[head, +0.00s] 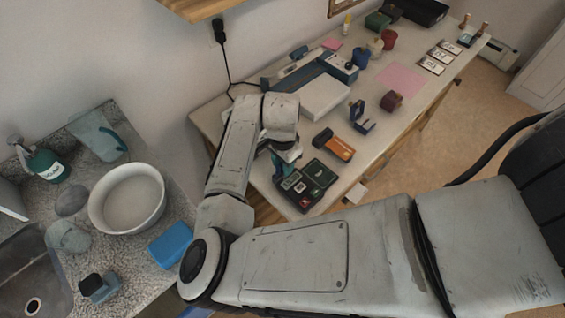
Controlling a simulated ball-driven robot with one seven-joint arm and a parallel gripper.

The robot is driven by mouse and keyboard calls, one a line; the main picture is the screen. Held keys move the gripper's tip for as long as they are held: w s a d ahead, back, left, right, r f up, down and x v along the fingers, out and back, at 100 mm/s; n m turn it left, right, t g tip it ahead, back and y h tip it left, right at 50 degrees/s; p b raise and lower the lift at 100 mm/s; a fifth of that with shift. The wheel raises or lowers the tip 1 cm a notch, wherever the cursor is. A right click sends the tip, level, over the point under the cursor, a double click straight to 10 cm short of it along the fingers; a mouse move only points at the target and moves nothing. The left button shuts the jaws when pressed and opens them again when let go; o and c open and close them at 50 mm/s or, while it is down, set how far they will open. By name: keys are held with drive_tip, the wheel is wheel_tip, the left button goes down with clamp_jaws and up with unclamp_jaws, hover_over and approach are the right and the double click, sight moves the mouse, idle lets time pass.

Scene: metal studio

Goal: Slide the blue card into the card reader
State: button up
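My gripper (281,164) points down over the near end of the long table, beside a dark sectioned tray (326,175). My wrist and arm hide much of it, so its fingers and anything between them are unclear. A dark device with an orange face (334,146) lies just right of the tray; it may be the card reader, but I cannot be sure. I cannot make out the blue card for certain. A small dark blue upright item (360,114) stands farther right on the table.
A white and blue machine (318,98) stands behind my gripper. A dark red item (391,101) and pink sheet (402,78) lie farther along the table (350,185). At left, a speckled counter holds a white bowl (100,210) and a blue sponge-like block (170,245).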

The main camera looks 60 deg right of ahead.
wheel_tip(320, 180, up, 10)
drive_tip(key=shift+r+b, duration=0.2)
drive_tip(key=shift+b, duration=0.35)
drive_tip(key=shift+d, duration=0.1)
idle(0.3)
drive_tip(key=s+d+r+n+t+h, duration=0.15)
drive_tip(key=d+r+n+h, duration=0.4)
drive_tip(key=d, duration=0.55)
drive_tip(key=s+a+f+n+y, duration=0.2)
drive_tip(key=s+a+f+n, duration=0.4)
drive_tip(key=a, duration=0.5)
drive_tip(key=s+a+f+n+y, duration=0.3)
drive_tip(key=s+a+f+n, duration=0.3)
drive_tip(key=a+f+n, duration=0.3)
drive_tip(key=a+f, duration=0.1)
drive_tip(key=a, duration=0.1)
drive_tip(key=shift+s+a, duration=0.15)
drive_tip(key=shift+a, duration=0.15)
drive_tip(key=shift+d+f+g, duration=0.1)
drive_tip(key=shift+g, duration=0.15)
